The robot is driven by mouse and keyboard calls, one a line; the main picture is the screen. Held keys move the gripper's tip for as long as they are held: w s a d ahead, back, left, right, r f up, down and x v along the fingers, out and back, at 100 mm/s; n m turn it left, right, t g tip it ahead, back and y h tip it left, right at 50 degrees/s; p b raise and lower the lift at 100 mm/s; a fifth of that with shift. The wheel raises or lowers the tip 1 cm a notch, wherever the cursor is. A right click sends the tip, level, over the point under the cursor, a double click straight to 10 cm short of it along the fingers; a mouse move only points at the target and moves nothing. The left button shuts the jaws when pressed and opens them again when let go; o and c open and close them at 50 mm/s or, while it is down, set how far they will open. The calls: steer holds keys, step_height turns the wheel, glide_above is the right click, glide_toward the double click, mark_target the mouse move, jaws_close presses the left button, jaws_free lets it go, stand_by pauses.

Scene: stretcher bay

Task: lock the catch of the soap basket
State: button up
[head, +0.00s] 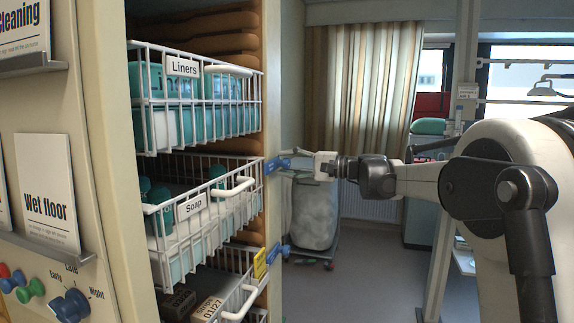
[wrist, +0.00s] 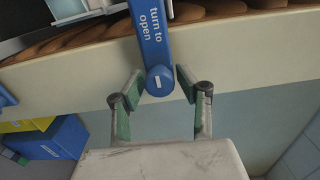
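The soap basket (head: 205,205) is the middle white wire basket, with a "Soap" label and teal items inside. Its blue catch (head: 274,165) is on the cabinet edge just right of the basket. In the wrist view the catch (wrist: 153,35) is a blue bar marked "turn to open", with a round end. My gripper (head: 296,163) is at the catch. In the wrist view my gripper (wrist: 158,80) is open, with one finger on each side of the round end and small gaps showing. Contact is not clear in the head view.
The liners basket (head: 200,110) is above and another wire basket (head: 235,285) below, with a second blue catch (head: 277,252) and a yellow tag (head: 260,263). A bagged bin (head: 315,215) stands behind my gripper. The floor (head: 375,270) to the right is clear.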

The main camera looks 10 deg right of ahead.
steer(key=shift+o, duration=0.7)
steer(key=v, duration=1.2)
